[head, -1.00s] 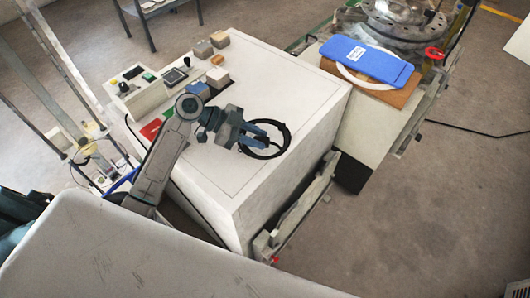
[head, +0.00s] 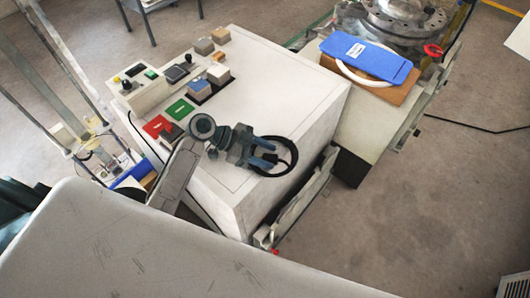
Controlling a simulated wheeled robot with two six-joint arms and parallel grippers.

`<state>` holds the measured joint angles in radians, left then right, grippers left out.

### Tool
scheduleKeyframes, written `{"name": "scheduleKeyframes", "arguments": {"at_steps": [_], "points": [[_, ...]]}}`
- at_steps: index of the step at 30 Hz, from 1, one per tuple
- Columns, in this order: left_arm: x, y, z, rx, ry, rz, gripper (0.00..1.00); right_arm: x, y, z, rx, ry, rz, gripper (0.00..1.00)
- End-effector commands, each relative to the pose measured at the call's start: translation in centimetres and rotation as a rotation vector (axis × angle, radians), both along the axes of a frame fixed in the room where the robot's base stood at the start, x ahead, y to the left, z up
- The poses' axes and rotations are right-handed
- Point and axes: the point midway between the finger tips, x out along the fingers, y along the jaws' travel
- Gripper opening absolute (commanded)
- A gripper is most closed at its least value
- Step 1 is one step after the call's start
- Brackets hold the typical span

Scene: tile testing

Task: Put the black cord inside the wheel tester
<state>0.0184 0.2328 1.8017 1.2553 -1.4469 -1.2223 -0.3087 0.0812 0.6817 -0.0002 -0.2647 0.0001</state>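The black cord (head: 295,152) is a coiled ring at the right edge of the white cabinet top. My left gripper (head: 272,156) reaches over the cabinet from the left, with its blue-grey fingers at the ring's left side. The fingers overlap the ring; whether they are closed on it is too small to tell. My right gripper is not in view. The wheel tester cannot be told for certain; a machine with a round metal flange (head: 403,18) stands at the top right.
The white cabinet top (head: 285,85) is mostly clear. Small blocks (head: 205,46), green and red plates (head: 179,109) and a control box (head: 140,90) stand at its left. A blue pad (head: 366,58) and white ring (head: 360,78) lie on a brown board at the right.

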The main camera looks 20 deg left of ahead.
Motion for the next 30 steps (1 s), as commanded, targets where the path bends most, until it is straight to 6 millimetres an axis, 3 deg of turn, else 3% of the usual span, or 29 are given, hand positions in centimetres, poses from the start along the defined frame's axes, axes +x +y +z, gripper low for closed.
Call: {"name": "scheduleKeyframes", "arguments": {"at_steps": [11,16,30], "points": [[-0.2,0.6,0.1,0.003,0.001,-0.001,0.49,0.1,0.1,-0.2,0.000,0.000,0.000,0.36],[-0.6,2.5,1.1,0.006,0.000,-0.001,0.49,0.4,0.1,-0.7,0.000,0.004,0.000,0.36],[-2.0,8.6,4.5,0.006,0.002,-0.001,0.49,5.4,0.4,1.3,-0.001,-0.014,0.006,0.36]]}}
